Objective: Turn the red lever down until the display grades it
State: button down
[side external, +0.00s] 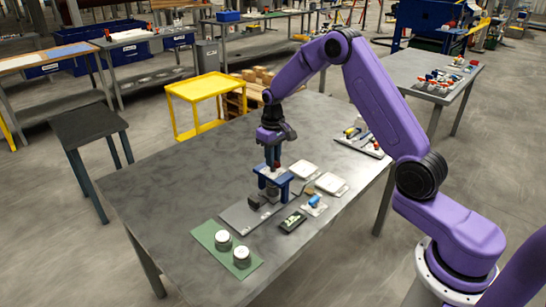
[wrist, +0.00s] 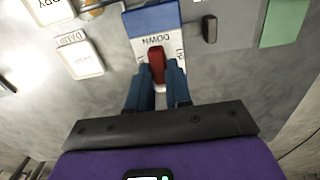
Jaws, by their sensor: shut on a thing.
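The press (side external: 286,184) with its blue frame stands on a grey base plate (side external: 238,215) on the table. My gripper (side external: 272,158) points down over the top of the press. In the wrist view the red lever (wrist: 156,62) sits between the two blue fingertips, and my gripper (wrist: 159,76) is shut on it. The lever also shows as a small red spot in the side external view (side external: 277,165). A white plate (wrist: 146,42) lettered "DOWN" lies just beyond the lever. A small dark display (side external: 292,221) lies in front of the press; its reading is too small to tell.
A green mat (side external: 213,227) with two white-topped round pots is at the table's near left. White trays (side external: 331,183) lie right of the press, with a blue item (side external: 315,201) on a white holder near them. The left part of the table (side external: 165,185) is clear.

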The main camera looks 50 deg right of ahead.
dwell(0.6)
jog(key=c, duration=1)
grip_release()
jog(key=shift+c, duration=0.2)
jog(key=shift+r, duration=0.1)
notch_tip(320, 180, up, 17)
jog(key=shift+r, duration=0.2)
